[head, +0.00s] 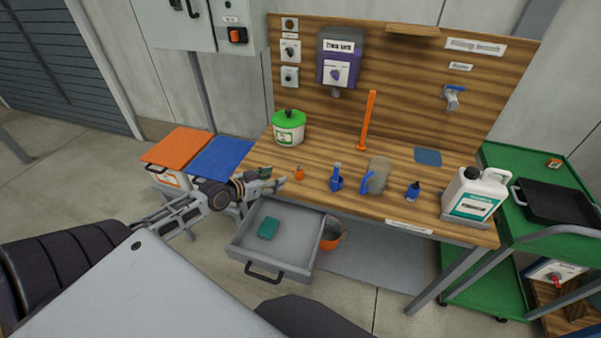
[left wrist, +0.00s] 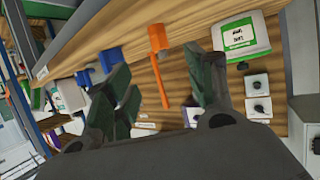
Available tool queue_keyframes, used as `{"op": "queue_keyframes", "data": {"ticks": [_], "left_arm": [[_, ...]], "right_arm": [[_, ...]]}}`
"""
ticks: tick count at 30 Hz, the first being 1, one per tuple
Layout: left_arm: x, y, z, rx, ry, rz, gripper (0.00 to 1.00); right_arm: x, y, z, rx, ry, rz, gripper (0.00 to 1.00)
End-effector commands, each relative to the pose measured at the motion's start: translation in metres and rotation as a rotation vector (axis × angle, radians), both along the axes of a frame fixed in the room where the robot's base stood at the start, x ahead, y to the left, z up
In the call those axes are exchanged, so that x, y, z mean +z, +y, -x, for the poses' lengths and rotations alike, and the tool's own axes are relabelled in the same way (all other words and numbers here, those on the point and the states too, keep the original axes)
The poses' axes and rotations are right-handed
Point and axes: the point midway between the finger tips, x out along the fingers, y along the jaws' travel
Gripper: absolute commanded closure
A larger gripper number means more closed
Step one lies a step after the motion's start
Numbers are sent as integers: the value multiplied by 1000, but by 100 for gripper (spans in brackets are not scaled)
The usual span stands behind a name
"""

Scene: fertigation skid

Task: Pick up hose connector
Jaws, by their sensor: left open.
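A small orange piece (head: 299,173), which looks like the hose connector, stands on the wooden bench (head: 325,150) near its front left edge. In the left wrist view an orange piece (left wrist: 158,38) shows beyond the gap between the fingers. My left gripper (head: 280,185) is at the bench's front left edge, just left of the orange piece and apart from it. Its two dark green fingers (left wrist: 163,80) are spread with nothing between them. My right gripper is not in view.
A green-lidded tub (head: 289,127) and an orange upright rod (head: 368,120) stand behind. An open drawer (head: 284,232) juts out below the gripper. A white canister (head: 474,193) stands far right.

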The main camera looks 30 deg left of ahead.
Motion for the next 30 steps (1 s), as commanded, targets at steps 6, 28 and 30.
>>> {"op": "queue_keyframes", "data": {"ticks": [6,28,30], "left_arm": [[0,0,-1,0,0,0,45],[-13,-6,-33,1,-2,1,45],[-15,-7,-36,2,-1,0,45]], "right_arm": [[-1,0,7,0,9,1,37],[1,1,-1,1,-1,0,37],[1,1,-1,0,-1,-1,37]]}}
